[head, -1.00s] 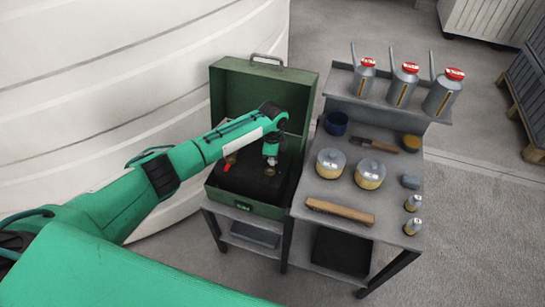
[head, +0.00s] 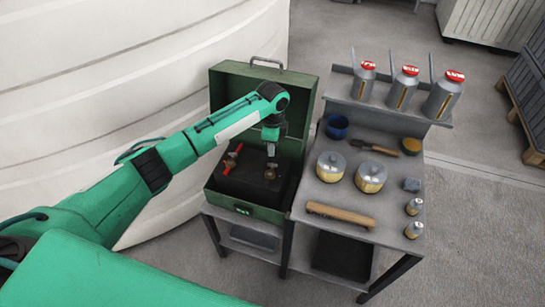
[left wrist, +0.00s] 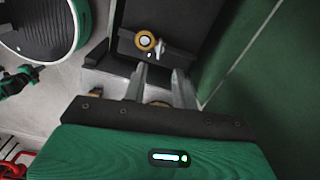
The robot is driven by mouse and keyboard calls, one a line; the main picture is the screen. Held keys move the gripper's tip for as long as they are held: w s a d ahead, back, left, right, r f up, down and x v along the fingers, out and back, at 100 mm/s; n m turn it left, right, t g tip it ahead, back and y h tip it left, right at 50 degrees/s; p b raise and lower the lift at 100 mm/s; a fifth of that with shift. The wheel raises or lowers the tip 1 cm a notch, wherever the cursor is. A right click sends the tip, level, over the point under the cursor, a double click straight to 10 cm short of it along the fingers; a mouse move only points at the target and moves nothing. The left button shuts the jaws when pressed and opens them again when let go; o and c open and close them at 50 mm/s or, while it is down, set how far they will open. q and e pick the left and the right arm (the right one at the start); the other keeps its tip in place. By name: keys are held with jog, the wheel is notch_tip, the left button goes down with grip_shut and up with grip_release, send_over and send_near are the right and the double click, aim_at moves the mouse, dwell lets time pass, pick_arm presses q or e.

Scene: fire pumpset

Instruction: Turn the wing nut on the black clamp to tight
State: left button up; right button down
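The green case (head: 238,205) stands open with a black block (head: 245,185) inside. A small brass part (head: 270,174) on the block, possibly the wing nut, sits just under my left gripper (head: 271,153). In the left wrist view, a brass ring (left wrist: 146,41) with a small pale piece beside it lies on a black part (left wrist: 125,45), perhaps the clamp. My left gripper (left wrist: 160,71) is open there, with its two fingers apart. Another brass part (left wrist: 158,103) shows partly between the fingers. I cannot tell which is the wing nut or how tight it is. My right gripper is out of view.
Red-handled brass valves (head: 231,160) sit at the left inside the case. The raised lid (head: 225,85) stands behind my gripper. A grey bench (head: 340,200) to the right carries tins, a brush and a wooden bar. A large white tank (head: 120,70) is at the left.

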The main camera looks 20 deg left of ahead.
pick_arm(q)
notch_tip(320, 180, up, 6)
jog(key=shift+f, duration=0.1)
dwell(0.5)
